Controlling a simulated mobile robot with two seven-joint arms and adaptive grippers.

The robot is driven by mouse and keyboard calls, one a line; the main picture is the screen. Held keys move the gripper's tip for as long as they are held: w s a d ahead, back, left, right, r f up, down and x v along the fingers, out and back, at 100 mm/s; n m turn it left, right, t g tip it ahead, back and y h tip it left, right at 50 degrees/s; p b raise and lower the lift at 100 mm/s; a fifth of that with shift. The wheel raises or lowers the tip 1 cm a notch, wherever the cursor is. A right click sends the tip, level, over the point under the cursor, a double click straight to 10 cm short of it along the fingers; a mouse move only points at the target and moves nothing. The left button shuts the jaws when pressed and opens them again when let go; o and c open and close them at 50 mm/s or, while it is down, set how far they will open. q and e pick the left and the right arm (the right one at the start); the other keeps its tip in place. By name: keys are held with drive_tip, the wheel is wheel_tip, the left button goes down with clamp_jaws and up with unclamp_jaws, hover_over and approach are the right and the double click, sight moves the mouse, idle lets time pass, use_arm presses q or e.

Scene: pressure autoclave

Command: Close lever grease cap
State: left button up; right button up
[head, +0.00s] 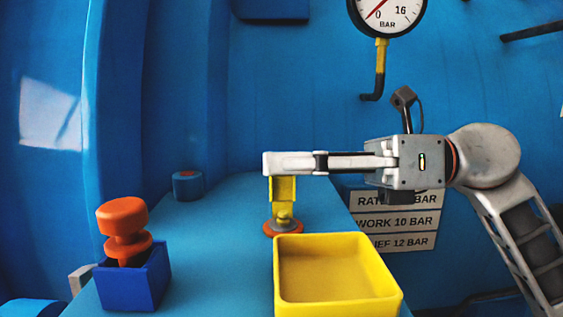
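The grease cap is most likely the small yellow fitting (283,190) standing on an orange ring (283,228) on the blue bench, behind the yellow tray. Its upright yellow part looks like the lever. My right gripper (275,163) comes in from the right, lies level, and has its fingertips at the top of this yellow part. The tips overlap or touch its upper end; I cannot tell which. The fingers are seen side-on, one hiding the other, so the gap between them does not show. My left gripper is not in view.
An open, empty yellow tray (338,239) stands at the front. A blue box (133,282) holding an orange knobbed part (123,225) stands at left. A small blue cylinder (187,187) stands at the back. A gauge (387,14) and sign plates (397,222) are behind.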

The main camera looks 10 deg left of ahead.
drive_tip(key=shift+a, duration=0.4)
clamp_jaws()
drive_tip(key=shift+s, duration=0.1)
drive_tip(key=shift+s+d+n, duration=0.1)
drive_tip(key=shift+s+n, duration=0.2)
drive_tip(key=shift+n, duration=0.45)
drive_tip(key=shift+s+n, duration=0.25)
drive_tip(key=shift+n, duration=0.5)
drive_tip(key=shift+s+d+n+b, duration=0.1)
drive_tip(key=shift+s+n+b, duration=0.25)
drive_tip(key=shift+n, duration=0.65)
drive_tip(key=shift+s+d+n+b, duration=0.1)
drive_tip(key=shift+s+n, duration=0.3)
drive_tip(key=shift+n, duration=0.6)
unclamp_jaws()
